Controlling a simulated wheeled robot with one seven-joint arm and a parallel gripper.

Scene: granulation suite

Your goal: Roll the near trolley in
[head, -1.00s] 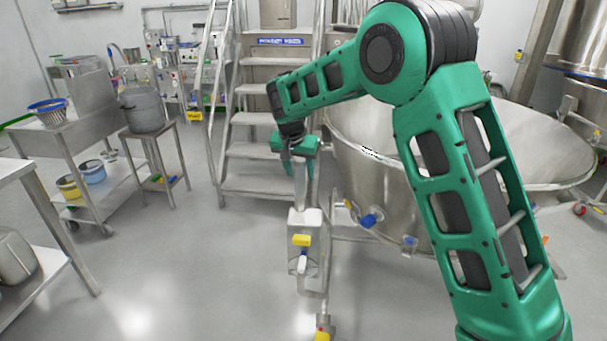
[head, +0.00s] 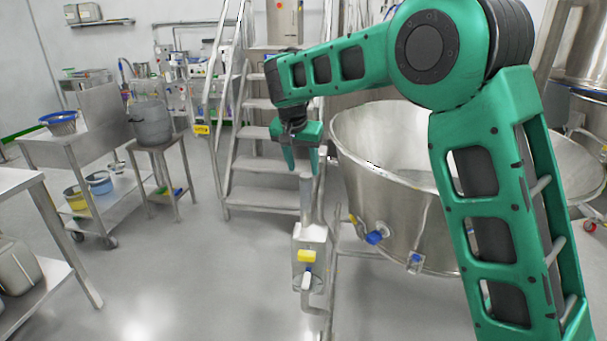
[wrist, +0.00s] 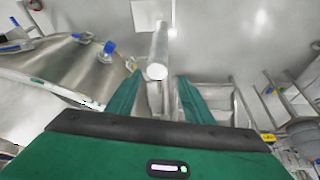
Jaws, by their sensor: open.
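The near trolley carries a large round steel bowl (head: 400,225) on a low tubular frame. An upright steel post (head: 307,198) stands at its left front, above a box (head: 309,240) with a yellow part and a white-handled part. The post seems joined to the trolley frame. My gripper (head: 302,163) is open and empty, pointing down just over the post's top. In the wrist view, the round post end (wrist: 157,71) shows between the spread green fingers (wrist: 157,88), and I see no contact. The bowl side with blue fittings (wrist: 85,62) is at left there.
Steel stairs (head: 262,168) rise just behind the post. A cart with tubs (head: 95,150) and a small stand with a grey pot (head: 150,124) are at left. A table (head: 55,255) is near left. Open floor (head: 190,270) lies between. Another vessel (head: 592,110) stands far right.

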